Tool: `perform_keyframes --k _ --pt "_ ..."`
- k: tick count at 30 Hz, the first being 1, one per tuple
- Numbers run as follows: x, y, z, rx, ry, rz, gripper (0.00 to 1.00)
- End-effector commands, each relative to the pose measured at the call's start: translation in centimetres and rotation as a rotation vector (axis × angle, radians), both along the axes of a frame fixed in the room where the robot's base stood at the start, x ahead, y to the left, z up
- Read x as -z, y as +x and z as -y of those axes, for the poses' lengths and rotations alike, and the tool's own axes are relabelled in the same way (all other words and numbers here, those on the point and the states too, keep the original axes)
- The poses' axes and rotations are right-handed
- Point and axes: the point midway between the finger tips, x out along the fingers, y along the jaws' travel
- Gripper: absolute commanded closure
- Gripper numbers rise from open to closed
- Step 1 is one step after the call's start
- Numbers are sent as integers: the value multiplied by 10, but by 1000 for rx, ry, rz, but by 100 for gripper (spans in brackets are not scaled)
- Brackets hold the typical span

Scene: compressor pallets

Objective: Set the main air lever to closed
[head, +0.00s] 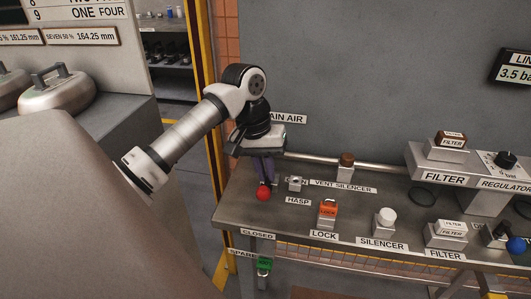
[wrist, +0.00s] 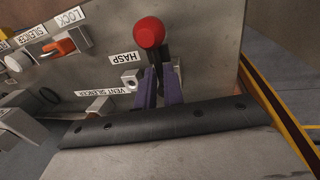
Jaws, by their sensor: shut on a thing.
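The main air lever shows as a red ball knob (head: 263,194) at the left end of the bench, below my gripper (head: 265,180) in the head view. In the wrist view the red knob (wrist: 149,32) sits on a dark stem just beyond the purple fingers. My gripper (wrist: 161,78) is shut on the lever's stem, behind the knob. The lever's pivot is hidden by my gripper and arm. The CLOSED label (head: 258,235) is on the bench's front edge, nearer the camera than the knob. The MAIN AIR sign (head: 289,119) is partly covered by my wrist.
The hasp (head: 295,183) stands close to the right of the lever. An orange lock (head: 328,209), a white silencer (head: 385,216) and filter blocks stand further right. A pipe runs along the back by the grey panel. A yellow post (head: 211,150) is at the left.

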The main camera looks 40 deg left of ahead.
Motion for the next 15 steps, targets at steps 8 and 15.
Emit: perform_keyframes --k 8,15 --pt "-2 1 -1 -1 4 4 76" --pt "-1 0 0 0 1 2 68"
